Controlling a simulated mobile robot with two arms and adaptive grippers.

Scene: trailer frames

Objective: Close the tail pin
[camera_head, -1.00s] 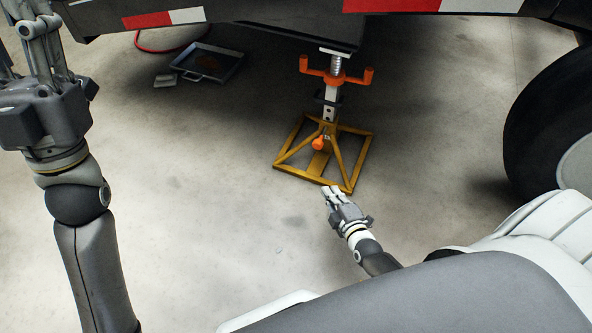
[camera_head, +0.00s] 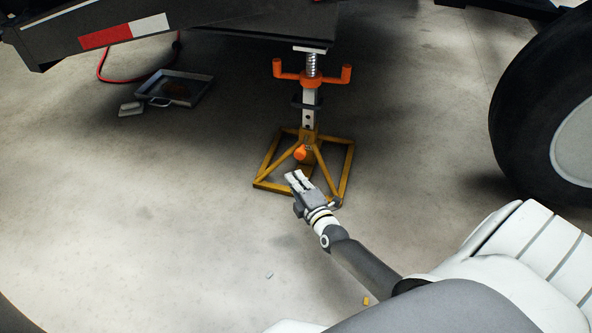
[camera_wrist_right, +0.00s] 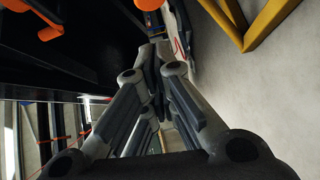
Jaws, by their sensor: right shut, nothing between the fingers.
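A jack stand with a yellow base frame (camera_head: 262,183) stands on the floor under the trailer's dark frame. Its pale post (camera_head: 308,117) carries an orange two-armed collar (camera_head: 312,80) and a spring-like screw. A small orange knob (camera_head: 300,153) shows low on the stand; I cannot tell whether it is the tail pin. My right gripper (camera_head: 298,179) is shut and empty, just in front of the base in the head view. In the right wrist view its closed fingers (camera_wrist_right: 152,62) point away, with part of the yellow frame (camera_wrist_right: 240,28) at upper right. My left gripper is out of view.
The trailer's dark edge with a red and white strip (camera_head: 125,31) runs overhead. A large tyre (camera_head: 520,105) stands at right. A dark tray (camera_head: 203,88) and a red hose (camera_head: 101,70) lie at back left. The floor at left is clear.

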